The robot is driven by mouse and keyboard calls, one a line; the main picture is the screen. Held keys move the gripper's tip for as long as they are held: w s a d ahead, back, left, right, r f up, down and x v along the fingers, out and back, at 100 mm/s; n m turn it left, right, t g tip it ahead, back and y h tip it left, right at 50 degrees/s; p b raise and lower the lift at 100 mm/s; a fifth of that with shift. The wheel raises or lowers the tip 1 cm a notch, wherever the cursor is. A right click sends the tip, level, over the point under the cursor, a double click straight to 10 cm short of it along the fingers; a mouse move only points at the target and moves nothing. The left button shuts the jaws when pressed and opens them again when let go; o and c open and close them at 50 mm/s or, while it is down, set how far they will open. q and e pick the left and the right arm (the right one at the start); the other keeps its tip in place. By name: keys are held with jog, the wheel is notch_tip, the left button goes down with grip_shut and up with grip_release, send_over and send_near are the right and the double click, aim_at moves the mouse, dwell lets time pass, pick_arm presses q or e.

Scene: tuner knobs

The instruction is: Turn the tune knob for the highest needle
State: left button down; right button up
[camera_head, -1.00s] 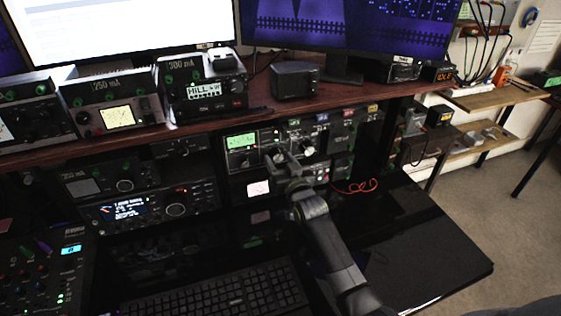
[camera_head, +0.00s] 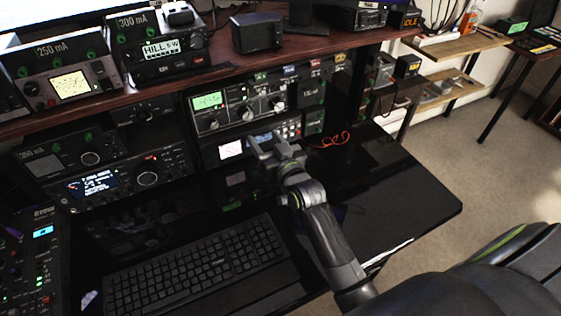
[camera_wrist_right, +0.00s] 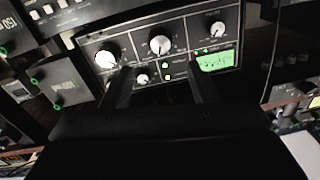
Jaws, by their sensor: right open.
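The tuner (camera_head: 225,105) is a dark box with a pale-edged front under the desk shelf. Its lit green meter (camera_head: 208,101) is at the left of its face. Two larger knobs, a middle one (camera_head: 245,112) and a right one (camera_head: 277,104), sit right of it. My right gripper (camera_head: 262,146) is open and empty, apart from the knobs and below them in the head view. In the right wrist view the panel appears turned over, with the meter (camera_wrist_right: 216,62) at right and several knobs, including one (camera_wrist_right: 160,45) beyond the open fingers (camera_wrist_right: 162,88). Knob labels and the needle are unreadable.
A unit with a white-lit meter (camera_head: 231,149) sits beneath the tuner. A keyboard (camera_head: 195,265) lies on the black desk (camera_head: 395,190), which is clear at right. A red cable (camera_head: 333,139) lies behind the gripper. The wooden shelf (camera_head: 220,72) overhangs the tuner.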

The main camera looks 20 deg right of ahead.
pick_arm(q)
jog(key=shift+f+b, duration=0.7)
jog(key=shift+f, duration=0.1)
pick_arm(e)
jog(key=s, duration=0.7)
jog(key=shift+s+d, duration=0.3)
jog(key=shift+s, duration=0.05)
pick_arm(q)
jog(key=shift+r, duration=0.1)
pick_arm(e)
jog(key=shift+w, duration=0.1)
